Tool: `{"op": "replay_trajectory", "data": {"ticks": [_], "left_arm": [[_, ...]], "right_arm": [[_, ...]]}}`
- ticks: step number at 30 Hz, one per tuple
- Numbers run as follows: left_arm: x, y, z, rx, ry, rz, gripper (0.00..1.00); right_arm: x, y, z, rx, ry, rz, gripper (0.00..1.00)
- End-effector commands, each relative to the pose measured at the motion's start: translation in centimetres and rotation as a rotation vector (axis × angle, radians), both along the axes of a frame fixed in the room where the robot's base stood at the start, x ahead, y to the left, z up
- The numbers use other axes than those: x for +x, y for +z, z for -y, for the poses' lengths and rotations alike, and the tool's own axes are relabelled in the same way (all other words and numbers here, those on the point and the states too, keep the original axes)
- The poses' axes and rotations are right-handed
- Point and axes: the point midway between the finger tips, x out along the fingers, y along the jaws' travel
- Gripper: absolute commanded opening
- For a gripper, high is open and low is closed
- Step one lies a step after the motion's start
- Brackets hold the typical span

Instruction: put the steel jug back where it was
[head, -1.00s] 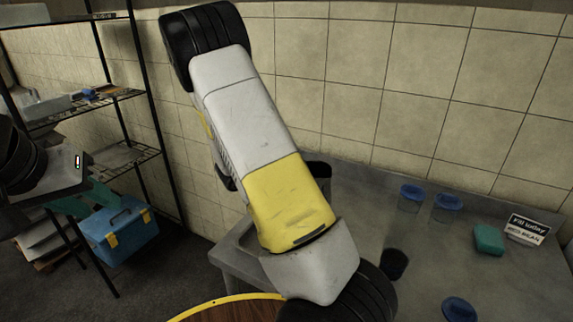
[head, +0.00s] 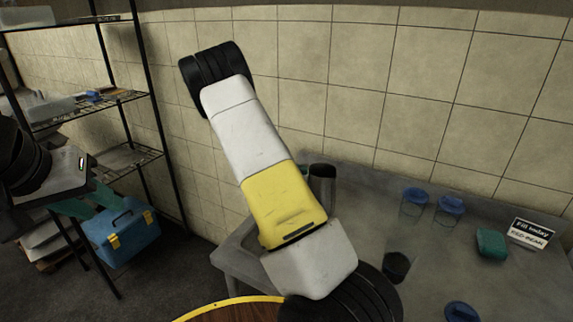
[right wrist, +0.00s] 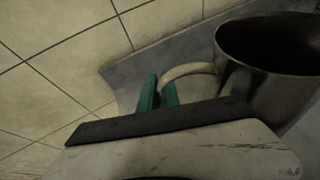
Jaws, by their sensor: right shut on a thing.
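The steel jug (head: 322,180) shows in the head view behind my right arm, near the far left part of the grey table; the arm hides part of it. In the right wrist view the jug (right wrist: 252,95) looks dark inside, with its mouth towards the camera. My right gripper (right wrist: 160,93) has its teal fingers shut on the jug's curved handle (right wrist: 188,70). I cannot tell whether the jug touches the table. My left gripper (head: 88,203) is at the left of the head view, far from the jug, with its teal fingers apart and nothing seen between them.
On the grey table (head: 352,218) stand two blue-lidded clear jars (head: 413,204) (head: 449,209), a dark cup (head: 397,266), a teal block (head: 491,242), a blue lid (head: 461,312) and a "Fill today" sign (head: 529,233). A wire shelf (head: 125,157) and blue toolbox (head: 122,237) are left. A tiled wall stands behind.

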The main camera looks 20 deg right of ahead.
Motion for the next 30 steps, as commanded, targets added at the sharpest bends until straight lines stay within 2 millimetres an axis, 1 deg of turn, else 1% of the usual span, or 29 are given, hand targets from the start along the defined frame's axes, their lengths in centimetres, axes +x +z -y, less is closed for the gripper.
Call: {"op": "replay_trajectory", "data": {"ticks": [6, 7, 8, 9, 10, 18, 21, 23, 26, 30], "left_arm": [[0.0, 0.0, 0.0, 0.0, 0.0, 0.0, 0.36], [0.0, 0.0, 0.0, 0.0, 0.0, 0.0, 0.36], [0.0, 0.0, 0.0, 0.0, 0.0, 0.0, 0.36], [0.0, 0.0, 0.0, 0.0, 0.0, 0.0, 0.36], [0.0, 0.0, 0.0, 0.0, 0.0, 0.0, 0.36], [0.0, 0.0, 0.0, 0.0, 0.0, 0.0, 0.36], [0.0, 0.0, 0.0, 0.0, 0.0, 0.0, 0.36], [0.0, 0.0, 0.0, 0.0, 0.0, 0.0, 0.36], [0.0, 0.0, 0.0, 0.0, 0.0, 0.0, 0.36], [0.0, 0.0, 0.0, 0.0, 0.0, 0.0, 0.36]], "right_arm": [[0.0, -0.2, 0.0, -0.001, 0.0, -0.001, 0.0], [0.0, -0.2, 0.0, 0.0, 0.0, 0.0, 0.12], [0.0, -0.2, 0.0, 0.0, 0.0, 0.0, 0.18], [0.0, -0.2, 0.0, 0.0, 0.0, 0.0, 0.26], [0.0, -0.2, 0.0, 0.0, 0.0, 0.0, 0.28], [0.0, -0.2, 0.0, 0.0, 0.0, 0.001, 0.28], [0.0, 0.2, -0.2, 0.0, 0.001, 0.001, 0.28], [-0.2, 0.4, -0.8, 0.002, 0.002, 0.002, 0.28], [-0.8, 0.9, -2.3, 0.003, 0.004, 0.003, 0.28], [-1.8, 2.1, -5.0, 0.002, 0.003, 0.002, 0.28]]}}
